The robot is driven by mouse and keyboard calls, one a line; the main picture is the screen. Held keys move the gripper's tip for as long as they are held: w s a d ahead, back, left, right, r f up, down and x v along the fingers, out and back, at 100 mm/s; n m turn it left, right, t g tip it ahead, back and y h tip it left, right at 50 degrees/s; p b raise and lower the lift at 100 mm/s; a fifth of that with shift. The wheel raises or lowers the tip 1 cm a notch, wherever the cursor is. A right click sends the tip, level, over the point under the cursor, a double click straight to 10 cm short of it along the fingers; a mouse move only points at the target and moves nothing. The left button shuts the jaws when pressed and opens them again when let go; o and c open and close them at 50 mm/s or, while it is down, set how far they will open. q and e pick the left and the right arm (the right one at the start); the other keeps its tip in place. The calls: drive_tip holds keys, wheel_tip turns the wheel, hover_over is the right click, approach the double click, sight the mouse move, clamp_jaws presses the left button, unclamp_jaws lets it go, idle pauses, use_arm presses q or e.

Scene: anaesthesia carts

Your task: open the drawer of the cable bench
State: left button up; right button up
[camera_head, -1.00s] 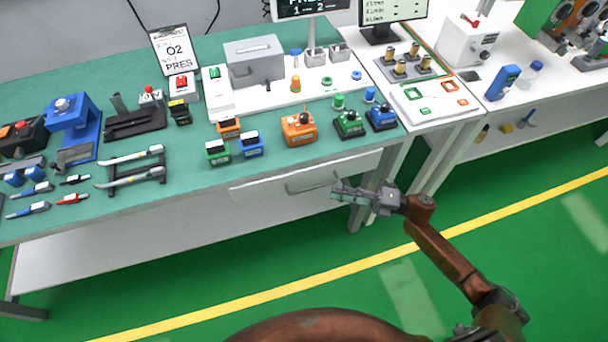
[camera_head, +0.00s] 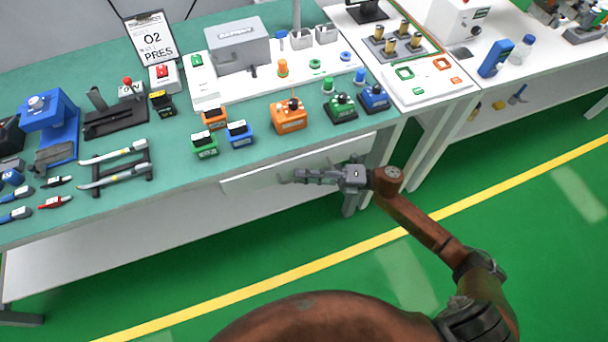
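The bench has a teal top (camera_head: 180,185) with a white drawer front (camera_head: 243,183) below its front edge. The drawer looks shut, close under the top. My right gripper (camera_head: 298,177) is in front of the drawer, with its fingers pointing left along the drawer front at the handle (camera_head: 283,178). The fingers cover most of the handle. I cannot tell whether they touch it, nor whether they are open or shut. My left gripper is not in view.
Small orange, green and blue boxes (camera_head: 289,117) stand on the bench near its front edge above the drawer. A white bench (camera_head: 440,100) adjoins at the right. The green floor (camera_head: 400,270) in front is clear, with a yellow line.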

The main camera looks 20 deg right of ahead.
drive_tip(key=shift+c, duration=0.2)
clamp_jaws()
idle(0.5)
